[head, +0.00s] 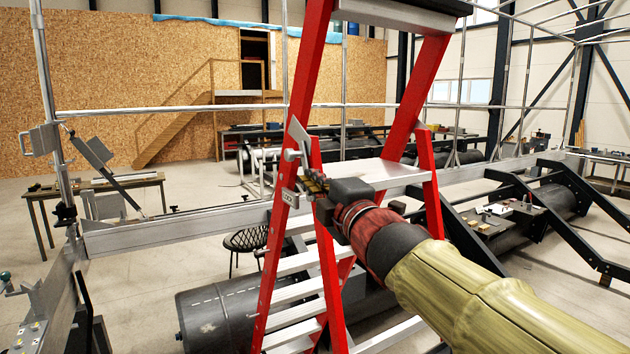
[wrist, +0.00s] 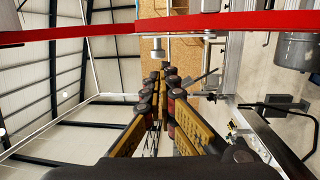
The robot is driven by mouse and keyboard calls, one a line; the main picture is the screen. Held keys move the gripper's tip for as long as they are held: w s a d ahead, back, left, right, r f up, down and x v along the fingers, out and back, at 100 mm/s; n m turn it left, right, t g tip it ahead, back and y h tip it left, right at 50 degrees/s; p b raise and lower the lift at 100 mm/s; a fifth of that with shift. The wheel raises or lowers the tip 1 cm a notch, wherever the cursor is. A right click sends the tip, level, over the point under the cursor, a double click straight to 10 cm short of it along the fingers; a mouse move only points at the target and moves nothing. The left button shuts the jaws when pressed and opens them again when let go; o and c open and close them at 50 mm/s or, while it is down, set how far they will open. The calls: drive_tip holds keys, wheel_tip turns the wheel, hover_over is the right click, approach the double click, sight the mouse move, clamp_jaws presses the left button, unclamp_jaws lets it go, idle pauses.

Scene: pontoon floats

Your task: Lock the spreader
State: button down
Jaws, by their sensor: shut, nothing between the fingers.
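A red stepladder (head: 309,70) with metal steps stands in front of me. On its near red rail is a grey metal lever (head: 299,136), tilted up, with a round grey knob (head: 291,155) by its lower end. A small plate that seems to read LOCK (head: 289,198) sits lower on the rail. My gripper (head: 308,180) is beside this rail, just below and right of the knob in the head view. In the wrist view my gripper (wrist: 163,73) has its fingers together and empty, pointing at the knob (wrist: 155,52). They look apart from it, though the gap is hard to judge.
A broad metal platform (head: 385,172) spans the ladder behind my gripper. Dark pontoon floats (head: 235,310) lie below. A workbench (head: 95,186) stands at the left, and a dark frame with small parts (head: 500,215) at the right. Thin metal railing posts (head: 345,85) rise behind.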

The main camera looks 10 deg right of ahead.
sight(290, 159)
drive_tip(key=p+x, duration=0.1)
drive_tip(key=x, duration=0.9)
drive_tip(key=shift+w, duration=0.2)
drive_tip(key=shift+w+a+r+g+p, duration=0.1)
drive_tip(key=shift+w+r+g+p, duration=0.15)
drive_tip(key=shift+p, duration=1.05)
drive_tip(key=shift+f+p, duration=0.2)
drive_tip(key=shift+p, duration=0.25)
